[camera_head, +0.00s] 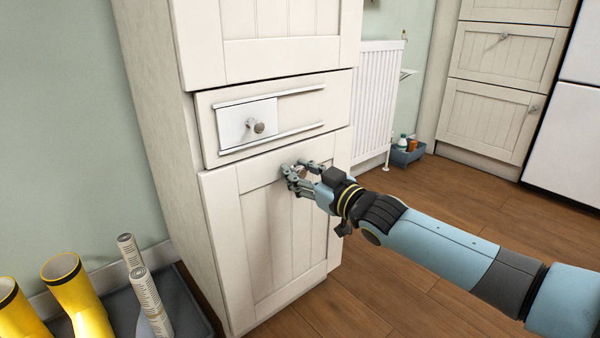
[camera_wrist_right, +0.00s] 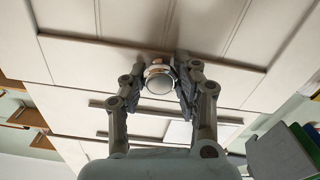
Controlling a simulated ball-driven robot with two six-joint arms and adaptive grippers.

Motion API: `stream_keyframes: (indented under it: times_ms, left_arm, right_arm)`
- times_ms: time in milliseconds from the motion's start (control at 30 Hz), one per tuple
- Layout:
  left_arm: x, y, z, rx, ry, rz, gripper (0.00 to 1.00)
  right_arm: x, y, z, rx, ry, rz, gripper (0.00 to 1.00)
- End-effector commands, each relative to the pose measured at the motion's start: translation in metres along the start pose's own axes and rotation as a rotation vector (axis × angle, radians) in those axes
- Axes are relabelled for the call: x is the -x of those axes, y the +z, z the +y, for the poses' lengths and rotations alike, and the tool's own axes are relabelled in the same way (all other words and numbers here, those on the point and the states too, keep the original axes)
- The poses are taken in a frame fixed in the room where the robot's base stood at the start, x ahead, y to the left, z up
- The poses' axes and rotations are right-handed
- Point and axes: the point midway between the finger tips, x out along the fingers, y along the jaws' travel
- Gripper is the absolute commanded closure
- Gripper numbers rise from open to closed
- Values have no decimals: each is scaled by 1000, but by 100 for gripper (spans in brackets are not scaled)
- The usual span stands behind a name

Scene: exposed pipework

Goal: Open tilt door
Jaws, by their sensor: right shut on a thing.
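The tilt door (camera_head: 272,240) is the cream panelled lower front of the tall cabinet. It looks closed, nearly flush with the cabinet side. Its round metal knob (camera_wrist_right: 159,78) shows in the right wrist view, between the two fingers. My right gripper (camera_head: 298,178) is at the top middle of the door, shut on the knob; in the head view the fingers hide the knob. The gripper also shows in the right wrist view (camera_wrist_right: 160,84). My left gripper is not in view.
Above the door, a drawer front (camera_head: 335,100) carries two white rails and a sliding plate with a knob (camera_head: 258,127). Yellow boots (camera_head: 78,290) stand in a dark tray (camera_head: 190,300) at lower left. Wooden floor (camera_head: 400,300) is clear to the right; a radiator (camera_head: 375,95) stands behind.

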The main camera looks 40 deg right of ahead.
Motion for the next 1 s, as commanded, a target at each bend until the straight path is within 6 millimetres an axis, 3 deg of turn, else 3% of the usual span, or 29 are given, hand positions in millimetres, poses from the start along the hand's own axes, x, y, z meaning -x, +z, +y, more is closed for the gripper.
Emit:
stream_keyframes:
  times_ms: [367,467,767,1000]
  left_arm:
    - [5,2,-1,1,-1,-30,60]
    - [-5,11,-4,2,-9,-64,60]
    - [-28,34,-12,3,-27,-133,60]
    - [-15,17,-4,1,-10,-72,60]
  right_arm:
    - [9,0,0,-2,5,15,100]
    - [20,0,0,-3,11,39,100]
    - [81,16,-4,-1,42,172,100]
    - [141,44,-10,-1,74,312,100]
